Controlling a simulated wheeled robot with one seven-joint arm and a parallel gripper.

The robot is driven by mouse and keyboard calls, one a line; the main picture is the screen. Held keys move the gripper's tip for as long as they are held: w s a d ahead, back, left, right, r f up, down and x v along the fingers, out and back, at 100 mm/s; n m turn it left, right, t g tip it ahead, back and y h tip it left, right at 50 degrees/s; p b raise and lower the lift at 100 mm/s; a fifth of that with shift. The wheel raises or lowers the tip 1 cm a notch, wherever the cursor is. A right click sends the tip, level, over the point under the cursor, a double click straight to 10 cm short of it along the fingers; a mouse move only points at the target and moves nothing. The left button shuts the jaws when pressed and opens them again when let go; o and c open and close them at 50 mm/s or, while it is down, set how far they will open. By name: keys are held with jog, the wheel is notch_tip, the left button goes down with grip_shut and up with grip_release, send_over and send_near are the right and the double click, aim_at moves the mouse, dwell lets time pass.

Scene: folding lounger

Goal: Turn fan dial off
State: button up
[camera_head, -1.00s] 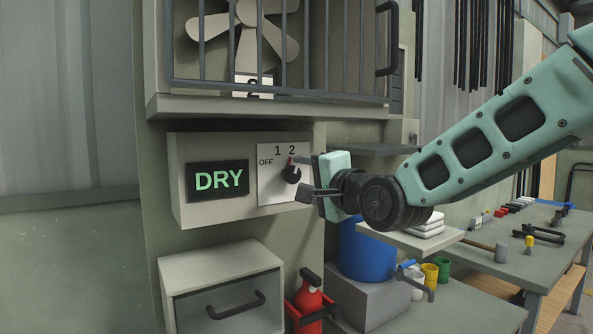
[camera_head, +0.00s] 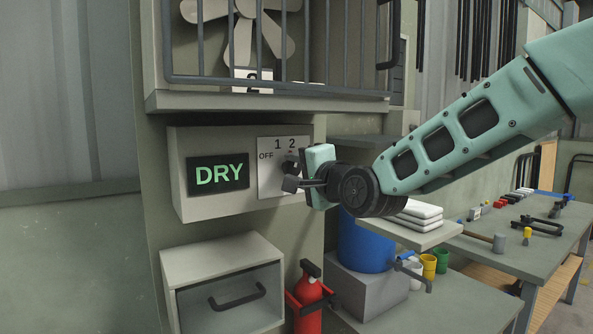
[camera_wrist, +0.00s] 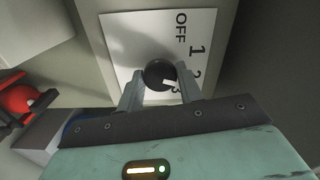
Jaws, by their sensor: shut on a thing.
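The fan dial is a round black knob (camera_wrist: 157,74) on a white plate (camera_head: 270,180) marked OFF, 1 and 2, right of the lit DRY sign. A 3 also shows in the wrist view, beside the knob. A pale mark on the knob's lower right edge faces towards the 3, but the exact setting is hard to tell. My gripper (camera_head: 292,176) is at the plate and hides most of the dial in the head view. In the wrist view its two fingers (camera_wrist: 158,87) are on either side of the knob, shut on it.
The green DRY display (camera_head: 218,174) is left of the dial. A barred fan cage (camera_head: 275,85) juts out above. Below are a drawer (camera_head: 235,295) and a red extinguisher (camera_head: 308,295).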

jog(key=shift+f+b, duration=0.1)
jog(key=shift+b, duration=0.25)
jog(key=n+b, duration=0.2)
jog(key=b, duration=0.1)
jog(key=shift+f+n, duration=0.25)
jog(key=shift+n, duration=0.15)
jog(key=n+b, duration=0.4)
jog(key=b, duration=0.1)
jog(key=shift+n, duration=0.3)
jog(key=n+b, duration=0.4)
jog(key=shift+r+n+b, duration=0.15)
jog(key=shift+n+b, duration=0.65)
jog(key=shift+n, duration=0.3)
jog(key=shift+r+n+b, duration=0.1)
jog(key=shift+n+b, duration=0.65)
jog(key=shift+n, duration=0.35)
jog(key=o, duration=1)
jog(key=shift+r, duration=0.1)
